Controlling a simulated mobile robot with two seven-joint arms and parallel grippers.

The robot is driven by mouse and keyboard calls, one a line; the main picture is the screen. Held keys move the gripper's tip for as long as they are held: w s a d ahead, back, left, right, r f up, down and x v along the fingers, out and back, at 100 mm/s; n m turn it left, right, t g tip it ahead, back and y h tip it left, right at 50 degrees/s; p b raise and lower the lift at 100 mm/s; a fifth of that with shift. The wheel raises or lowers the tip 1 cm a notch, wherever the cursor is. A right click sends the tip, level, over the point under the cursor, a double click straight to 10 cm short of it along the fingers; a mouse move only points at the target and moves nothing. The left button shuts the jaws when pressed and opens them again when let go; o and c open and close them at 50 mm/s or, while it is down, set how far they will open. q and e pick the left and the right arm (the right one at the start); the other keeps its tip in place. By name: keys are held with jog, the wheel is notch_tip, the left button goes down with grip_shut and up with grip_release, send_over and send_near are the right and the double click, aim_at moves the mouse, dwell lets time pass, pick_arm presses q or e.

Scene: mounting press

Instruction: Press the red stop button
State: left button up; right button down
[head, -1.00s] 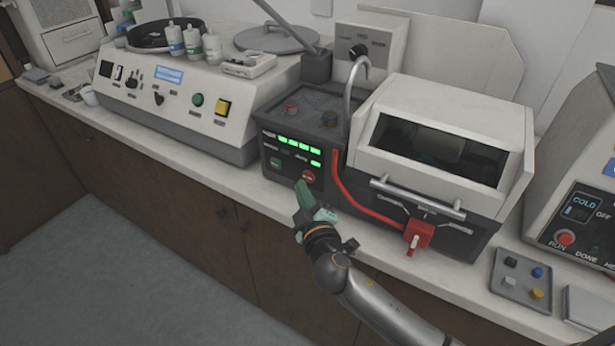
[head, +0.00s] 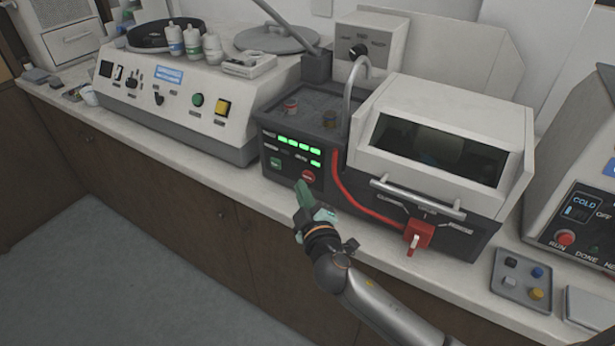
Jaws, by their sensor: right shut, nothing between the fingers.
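The red stop button (head: 308,176) is a small round button low on the dark front panel (head: 290,160) of the middle machine. A green button (head: 276,163) sits to its left, and lit green bars show above. My right gripper (head: 302,188) is shut and empty. Its green fingertips point up toward the panel, just below and left of the red button. The button's face is in plain sight; I cannot tell whether the tips touch its lower edge or the panel. My left gripper is not in view.
A red hose (head: 352,200) runs close right of the button to a red lever block (head: 418,234). A polisher (head: 180,90) stands left. A small button tray (head: 522,277) lies at right.

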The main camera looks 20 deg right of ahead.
dwell(0.3)
jog(key=shift+w+d, duration=0.25)
jog(key=shift+d, duration=0.1)
jog(key=shift+w+d, duration=0.25)
jog(key=shift+d, duration=0.05)
dwell(0.9)
jog(key=shift+s+a, duration=0.5)
jog(key=shift+a, duration=0.15)
jog(key=s+a, duration=0.1)
jog(key=a, duration=0.1)
jog(key=s+a+b, duration=0.1)
jog(key=s+a, duration=0.1)
dwell(0.4)
dwell(0.6)
